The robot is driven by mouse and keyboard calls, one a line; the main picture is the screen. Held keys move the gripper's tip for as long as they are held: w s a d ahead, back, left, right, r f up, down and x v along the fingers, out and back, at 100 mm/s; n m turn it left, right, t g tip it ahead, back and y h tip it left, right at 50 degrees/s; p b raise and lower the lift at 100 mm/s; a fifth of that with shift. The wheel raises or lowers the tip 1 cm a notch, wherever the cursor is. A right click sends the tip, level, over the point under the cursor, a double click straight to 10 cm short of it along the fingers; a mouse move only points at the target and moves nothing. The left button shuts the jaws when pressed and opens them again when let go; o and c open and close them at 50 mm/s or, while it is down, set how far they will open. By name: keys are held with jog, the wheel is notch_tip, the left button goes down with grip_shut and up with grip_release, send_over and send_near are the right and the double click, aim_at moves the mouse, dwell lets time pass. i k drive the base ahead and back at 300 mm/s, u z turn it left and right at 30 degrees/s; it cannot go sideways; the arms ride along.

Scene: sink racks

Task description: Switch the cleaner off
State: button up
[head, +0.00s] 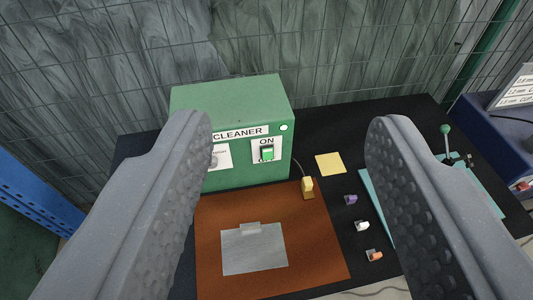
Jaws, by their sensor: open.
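The cleaner (236,98) is a green box at the back of a black table, with a "CLEANER" label on its front. On its front right is a white plate marked "ON" with a small green switch (267,153). A small white light (283,127) shows at its upper right front. My gripper (290,135) is open and empty, its two grey fingers wide apart on either side of the view. The left finger hides part of the cleaner's left side. No finger appears to touch the switch.
A brown mat (315,250) with a grey plate (254,250) lies in front of the cleaner. A yellow-tan piece (307,187), a yellow note (329,163) and several small coloured items lie to the right. A green-knobbed lever (445,130) stands beyond the right finger. Wire mesh stands behind.

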aim_at(268, 152)
jog(key=u, duration=0.95)
jog(key=k, duration=1.15)
jog(key=z, duration=1.05)
jog(key=i, duration=1)
